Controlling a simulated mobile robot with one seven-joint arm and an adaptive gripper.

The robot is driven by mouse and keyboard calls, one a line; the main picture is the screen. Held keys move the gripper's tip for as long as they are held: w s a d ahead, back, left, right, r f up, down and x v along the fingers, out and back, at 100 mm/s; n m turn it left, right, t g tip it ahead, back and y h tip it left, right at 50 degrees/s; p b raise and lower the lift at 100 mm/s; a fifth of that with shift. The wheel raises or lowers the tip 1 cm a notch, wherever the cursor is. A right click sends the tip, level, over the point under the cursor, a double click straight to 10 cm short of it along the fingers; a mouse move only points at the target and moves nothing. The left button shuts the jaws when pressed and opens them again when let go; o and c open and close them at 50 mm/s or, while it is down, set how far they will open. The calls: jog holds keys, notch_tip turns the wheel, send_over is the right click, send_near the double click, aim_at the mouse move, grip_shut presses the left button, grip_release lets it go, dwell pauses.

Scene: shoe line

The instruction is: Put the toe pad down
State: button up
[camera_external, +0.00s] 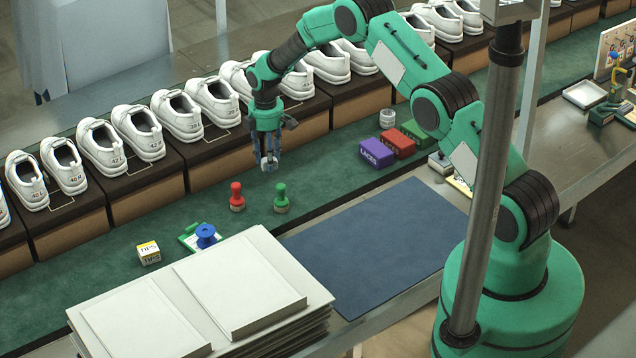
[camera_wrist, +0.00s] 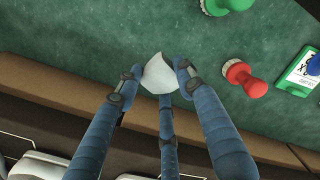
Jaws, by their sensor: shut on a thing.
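My gripper (camera_external: 268,160) is shut on a small white toe pad (camera_wrist: 160,74). In the wrist view the pad sits between the blue fingertips, partly covered by them. In the external view the pad (camera_external: 268,167) is a small pale patch at the fingertips. The gripper points down over the green bench surface (camera_external: 330,140), close to the front of the shoe boxes. I cannot tell the exact gap between the pad and the bench.
A red stamp (camera_external: 237,197) and a green stamp (camera_external: 281,199) stand nearby on the green surface. White shoes (camera_external: 185,115) sit on brown boxes behind. A purple box (camera_external: 376,153) and a red box (camera_external: 398,144) are to the right. A blue mat (camera_external: 380,235) is bare.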

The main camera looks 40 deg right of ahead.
aim_at(270, 183)
jog(key=shift+f, duration=1.25)
jog(key=shift+f, duration=1.9)
jog(key=shift+f+b, duration=0.15)
jog(key=shift+b, duration=0.15)
jog(key=o, duration=0.9)
notch_tip(270, 183, up, 12)
jog(key=shift+r+p, duration=0.2)
jog(key=shift+p, duration=0.25)
jog(key=shift+r, duration=0.1)
